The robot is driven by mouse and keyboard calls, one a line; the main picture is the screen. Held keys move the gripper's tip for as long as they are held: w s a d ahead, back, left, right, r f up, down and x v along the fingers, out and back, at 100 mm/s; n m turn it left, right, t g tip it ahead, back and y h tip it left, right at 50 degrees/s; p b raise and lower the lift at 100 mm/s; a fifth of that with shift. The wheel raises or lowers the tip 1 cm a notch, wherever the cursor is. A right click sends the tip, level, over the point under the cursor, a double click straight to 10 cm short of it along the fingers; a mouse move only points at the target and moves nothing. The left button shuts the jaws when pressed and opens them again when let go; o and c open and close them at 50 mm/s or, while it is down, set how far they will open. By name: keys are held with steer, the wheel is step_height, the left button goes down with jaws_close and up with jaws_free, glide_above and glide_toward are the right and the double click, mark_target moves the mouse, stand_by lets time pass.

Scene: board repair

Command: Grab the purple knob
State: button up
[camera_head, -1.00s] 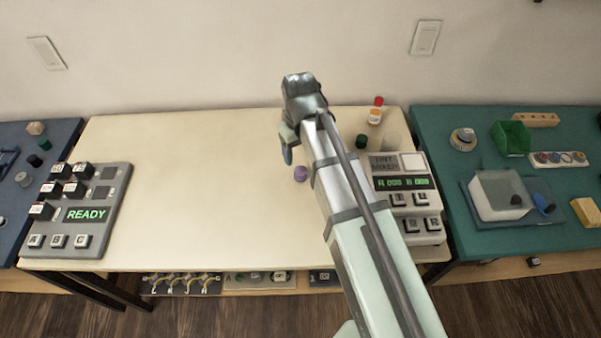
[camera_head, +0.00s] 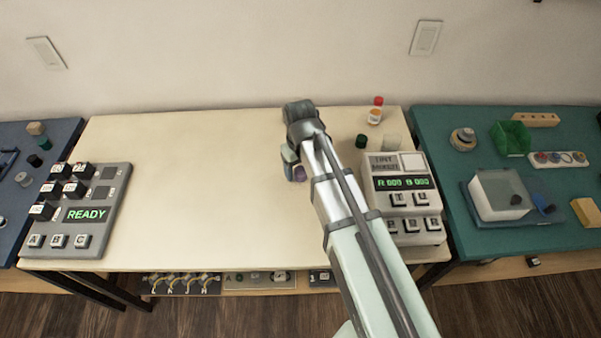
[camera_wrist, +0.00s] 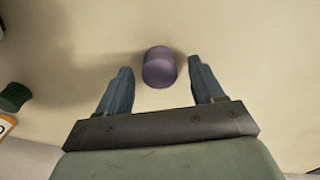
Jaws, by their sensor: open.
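The purple knob (camera_wrist: 159,68) stands on the cream table top. In the wrist view it sits between the tips of my open gripper (camera_wrist: 160,80), slightly ahead of them, with a gap visible on each side. In the head view the purple knob (camera_head: 299,174) is partly hidden by my gripper (camera_head: 289,165), which is over it. I cannot tell how high the fingers are above the table.
A tint mixer box (camera_head: 408,200) lies at the table's right. The READY panel (camera_head: 75,212) is at the left. The table's middle is clear.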

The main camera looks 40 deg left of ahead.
steer(key=shift+f, duration=0.25)
steer(key=shift+c, duration=0.5)
steer(key=c, duration=1)
